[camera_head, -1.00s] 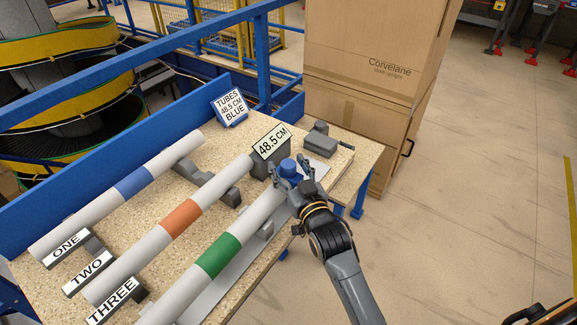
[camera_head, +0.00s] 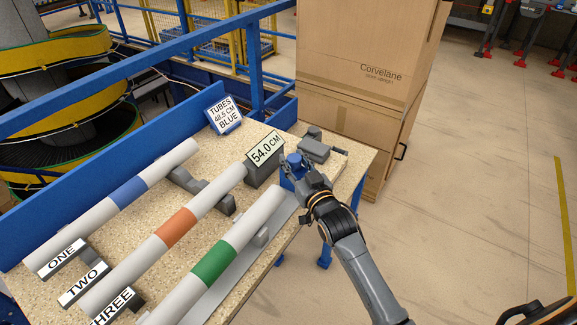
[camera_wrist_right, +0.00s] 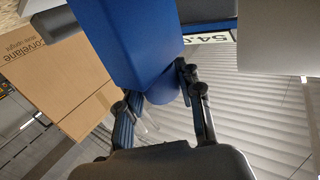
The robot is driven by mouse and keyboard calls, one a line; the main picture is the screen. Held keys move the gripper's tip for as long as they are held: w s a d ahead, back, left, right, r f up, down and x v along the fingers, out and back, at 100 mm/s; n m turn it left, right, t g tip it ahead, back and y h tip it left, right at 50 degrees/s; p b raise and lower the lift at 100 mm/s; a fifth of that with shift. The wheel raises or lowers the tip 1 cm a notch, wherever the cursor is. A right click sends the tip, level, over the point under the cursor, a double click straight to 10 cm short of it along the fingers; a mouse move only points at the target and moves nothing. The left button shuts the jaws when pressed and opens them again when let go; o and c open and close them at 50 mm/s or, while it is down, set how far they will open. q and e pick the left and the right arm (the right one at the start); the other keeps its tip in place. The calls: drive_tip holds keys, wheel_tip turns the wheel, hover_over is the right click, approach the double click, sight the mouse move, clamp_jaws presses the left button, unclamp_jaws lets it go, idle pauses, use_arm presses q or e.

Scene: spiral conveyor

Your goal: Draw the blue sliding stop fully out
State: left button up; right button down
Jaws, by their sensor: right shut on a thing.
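The blue sliding stop (camera_head: 292,163) is on the metal rail near the table's right edge, beside the readout sign (camera_head: 265,150) that shows 54.0 CM. My right gripper (camera_head: 303,176) is shut on the stop, and its fingers cover part of it. In the right wrist view the blue stop (camera_wrist_right: 125,35) fills the upper middle, with my two fingers on either side of its lower, rounded part. The tube with the green band (camera_head: 213,264) lies along the rail, with its upper end apart from the stop. My left gripper is not in view.
Two more tubes, with orange (camera_head: 176,224) and blue (camera_head: 129,190) bands, lie on grey supports to the left. A card (camera_head: 224,115) reads TUBES 48.5 CM BLUE. A grey block (camera_head: 316,148) sits behind the stop. Tall cardboard boxes (camera_head: 350,85) stand behind the table.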

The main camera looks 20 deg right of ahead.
drive_tip(key=shift+d+r, duration=0.15)
drive_tip(key=c, duration=1.2)
unclamp_jaws()
drive_tip(key=o, duration=0.4)
drive_tip(key=shift+w+d, duration=0.15)
drive_tip(key=shift+c, duration=0.2)
drive_tip(key=shift+s+f, duration=0.2)
drive_tip(key=shift+s, duration=0.25)
drive_tip(key=s, duration=1.1)
drive_tip(key=shift+d, duration=0.4)
